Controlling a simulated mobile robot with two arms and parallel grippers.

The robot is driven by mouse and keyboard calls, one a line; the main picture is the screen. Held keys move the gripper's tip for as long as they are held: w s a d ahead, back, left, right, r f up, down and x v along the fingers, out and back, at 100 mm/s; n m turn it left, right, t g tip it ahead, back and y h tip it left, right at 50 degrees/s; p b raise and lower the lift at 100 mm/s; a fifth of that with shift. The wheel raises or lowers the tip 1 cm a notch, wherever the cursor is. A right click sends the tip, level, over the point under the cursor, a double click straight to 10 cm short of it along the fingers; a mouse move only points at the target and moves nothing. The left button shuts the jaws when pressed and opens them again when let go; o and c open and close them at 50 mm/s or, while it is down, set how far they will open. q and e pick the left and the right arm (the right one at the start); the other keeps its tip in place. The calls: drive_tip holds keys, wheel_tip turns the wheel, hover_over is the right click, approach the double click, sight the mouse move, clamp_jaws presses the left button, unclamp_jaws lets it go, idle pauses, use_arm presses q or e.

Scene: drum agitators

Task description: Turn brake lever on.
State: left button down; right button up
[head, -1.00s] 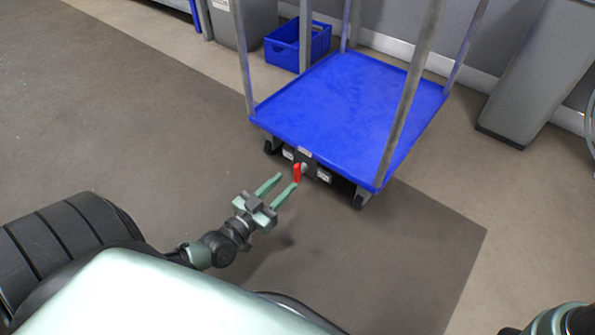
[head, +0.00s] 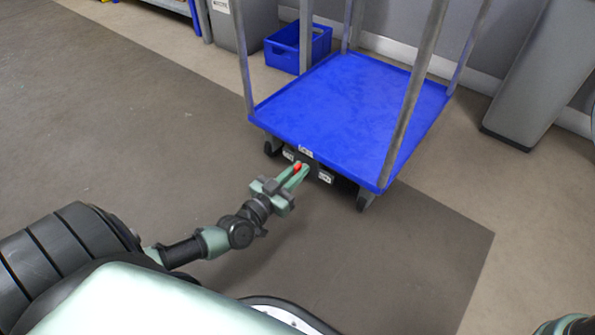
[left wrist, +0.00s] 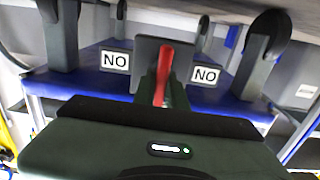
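The brake lever (head: 298,168) is a small red handle at the near edge of the blue platform cart (head: 345,110). In the left wrist view the red lever (left wrist: 163,75) stands in front of a dark plate (left wrist: 147,52), between two white labels (left wrist: 115,61) that read "NO" in this picture. My left gripper (head: 298,171) has its green fingers close together on both sides of the lever and looks shut on it. The lever's lower part is hidden by the fingers. My right gripper is not in view; only a bit of my right arm shows at the lower right corner.
The cart stands on casters (head: 364,199) with grey upright posts (head: 415,90). A blue crate (head: 297,48) stands behind it and a grey bin (head: 540,75) to the right. The floor left and in front of the cart is clear.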

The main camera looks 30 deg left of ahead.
use_arm(q)
drive_tip(key=shift+n, duration=0.3)
drive_tip(key=n+p, duration=0.2)
drive_tip(key=n, duration=0.1)
drive_tip(key=shift+a+n, duration=0.15)
drive_tip(key=shift+n, duration=0.15)
drive_tip(key=n, duration=0.2)
drive_tip(key=n+p, duration=0.1)
drive_tip(key=n, duration=0.1)
drive_tip(key=shift+a+f, duration=0.15)
drive_tip(key=shift+a, duration=0.05)
drive_tip(key=n, duration=0.5)
drive_tip(key=shift+a+f+p, duration=0.15)
drive_tip(key=shift+f+p, duration=0.1)
drive_tip(key=shift+p, duration=0.15)
drive_tip(key=shift+f+n, duration=0.15)
drive_tip(key=shift+n, duration=1)
drive_tip(key=shift+f+n, duration=0.1)
drive_tip(key=shift+n, duration=1.05)
drive_tip(key=c, duration=1.4)
unclamp_jaws()
drive_tip(key=shift+c, duration=0.2)
